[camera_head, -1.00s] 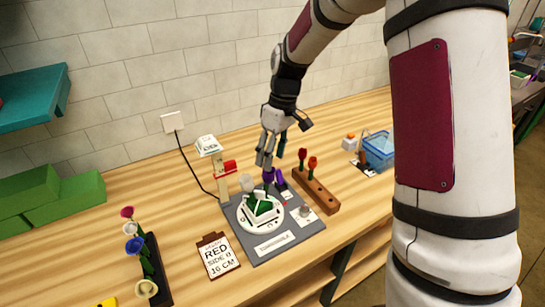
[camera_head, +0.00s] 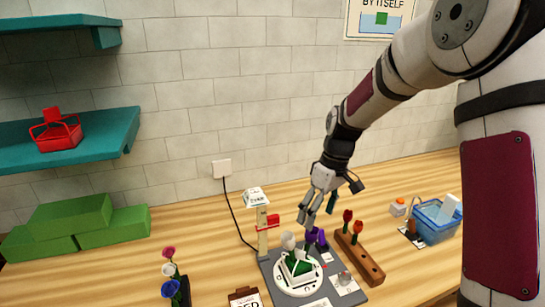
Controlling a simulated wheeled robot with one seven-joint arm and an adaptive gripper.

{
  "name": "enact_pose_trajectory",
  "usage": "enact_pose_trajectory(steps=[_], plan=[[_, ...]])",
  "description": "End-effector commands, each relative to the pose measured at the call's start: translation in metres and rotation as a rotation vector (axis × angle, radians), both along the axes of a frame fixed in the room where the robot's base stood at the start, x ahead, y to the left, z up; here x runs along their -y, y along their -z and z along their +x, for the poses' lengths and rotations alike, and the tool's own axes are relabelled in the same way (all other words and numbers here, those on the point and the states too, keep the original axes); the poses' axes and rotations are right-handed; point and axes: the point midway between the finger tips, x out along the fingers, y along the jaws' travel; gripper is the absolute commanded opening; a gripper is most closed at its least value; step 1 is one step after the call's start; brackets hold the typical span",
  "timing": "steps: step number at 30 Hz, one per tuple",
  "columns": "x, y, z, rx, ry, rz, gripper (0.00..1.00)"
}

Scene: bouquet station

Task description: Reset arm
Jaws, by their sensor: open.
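My gripper (camera_head: 306,224) hangs from my arm, fingers pointing down, above the back right of a grey turntable station (camera_head: 271,267). It is open, and I see nothing held in it. Below it to the left, a green and white piece (camera_head: 297,263) sits on the round white turntable (camera_head: 284,286). A purple object (camera_head: 317,238) stands just below and right of the fingers. I cannot tell whether the fingers touch it.
A wooden block (camera_head: 370,268) with red flowers stands right of the station. A blue bin (camera_head: 437,224) is farther right. A post with a sign (camera_head: 257,198) stands left of my gripper. Flowers (camera_head: 172,273), green blocks (camera_head: 80,222) and teal shelves (camera_head: 75,146) are at left.

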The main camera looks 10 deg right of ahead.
Motion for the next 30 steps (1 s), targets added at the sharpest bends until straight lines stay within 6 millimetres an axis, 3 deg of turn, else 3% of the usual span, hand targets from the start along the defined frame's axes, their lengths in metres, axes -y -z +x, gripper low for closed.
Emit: enact_pose_trajectory(steps=[8,18,30], plan=[[-0.003,-0.055,-0.028,0.073,0.082,-0.062,0.74],[-0.006,-0.119,-0.087,0.192,0.239,-0.118,0.74],[-0.007,-0.156,-0.167,0.341,0.435,-0.107,0.74]])
